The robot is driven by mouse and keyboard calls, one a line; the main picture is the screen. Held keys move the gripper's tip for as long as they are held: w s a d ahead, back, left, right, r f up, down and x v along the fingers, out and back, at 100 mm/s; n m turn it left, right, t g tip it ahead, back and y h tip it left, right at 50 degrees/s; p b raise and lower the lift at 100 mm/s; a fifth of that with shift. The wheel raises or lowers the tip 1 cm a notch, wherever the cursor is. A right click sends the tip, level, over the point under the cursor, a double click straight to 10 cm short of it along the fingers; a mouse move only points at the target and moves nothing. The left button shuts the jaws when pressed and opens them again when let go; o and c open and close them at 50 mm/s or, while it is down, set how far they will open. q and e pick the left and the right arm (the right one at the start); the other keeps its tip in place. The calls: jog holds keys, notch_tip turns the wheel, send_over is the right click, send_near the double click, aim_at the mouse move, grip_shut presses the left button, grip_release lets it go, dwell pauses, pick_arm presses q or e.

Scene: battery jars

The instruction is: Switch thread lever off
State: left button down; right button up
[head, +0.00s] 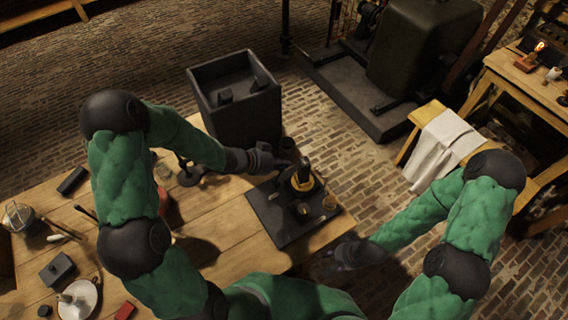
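A small dark device with a brass-coloured ring (302,180) stands on a dark square base plate (283,229) at the table's right end. I cannot pick out the thread lever; it is too small or hidden by my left gripper. My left gripper (284,162) reaches in from the left, with its tips close to the upper left of the device. I cannot tell whether it touches it, or whether its fingers are open. My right gripper (345,254) hangs in shadow by the table's right edge, apart from the device; its fingers are unclear.
A dark open box (238,121) stands behind the device. The wooden table (225,222) holds several tools, a dark block (58,270) and a round pale dish (78,299) at left. A stool with a white cloth (441,150) and a side bench stand right, beyond brick floor.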

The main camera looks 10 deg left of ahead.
pick_arm(q)
jog(key=s+a+t+h+b, duration=0.5)
jog(key=b, duration=0.3)
jog(key=shift+s+f+m+h, duration=0.15)
jog(key=shift+f+m+h, duration=0.15)
jog(key=shift+f, duration=0.1)
jog(key=shift+s+a, duration=0.1)
dwell(0.6)
